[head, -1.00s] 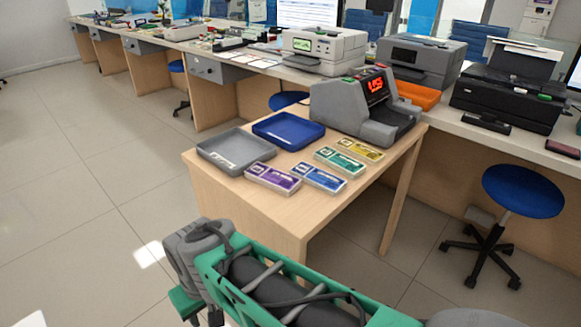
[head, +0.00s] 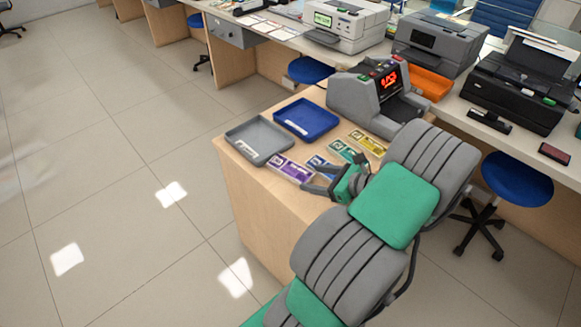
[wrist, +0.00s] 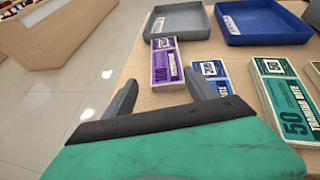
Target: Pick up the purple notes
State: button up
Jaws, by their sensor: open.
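The purple notes (head: 290,168) lie flat as a banded stack on the small wooden table, in front of the grey tray. They also show in the wrist view (wrist: 166,64), upper middle, just beyond my fingertips. My gripper (head: 312,179) is open and empty, low over the table's near edge. In the wrist view my gripper (wrist: 160,84) has its two fingers apart, with the near end of the purple notes ahead between them. The blue notes (wrist: 208,76) lie right beside, near the right finger. In the head view my gripper partly covers the blue notes.
The grey tray (head: 236,144) and blue tray (head: 306,132) sit behind the notes. Green notes (head: 342,150) and yellow notes (head: 368,142) lie to the right. A counting machine (head: 352,104) stands at the table's back right. Open floor lies left.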

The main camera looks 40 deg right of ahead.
aim_at(298, 172)
jog(key=shift+s+d+m+t, duration=0.3)
jog(key=shift+d+m+t, duration=0.1)
jog(key=shift+d+m, duration=0.1)
jog(key=x, duration=0.6)
jog(key=shift+w, duration=0.25)
jog(key=shift+w+a+f, duration=0.1)
jog(key=shift+w+f, duration=0.15)
jog(key=shift+w, duration=0.05)
jog(key=shift+a+f, duration=0.1)
jog(key=shift+f, duration=0.05)
jog(key=shift+w+f, duration=0.1)
jog(key=shift+f, duration=0.05)
jog(key=c, duration=1.1)
jog(key=shift+w+r, duration=0.1)
jog(key=shift+r, duration=0.15)
jog(key=shift+c, duration=0.5)
jog(key=shift+d+r, duration=0.1)
jog(key=shift+d, duration=0.1)
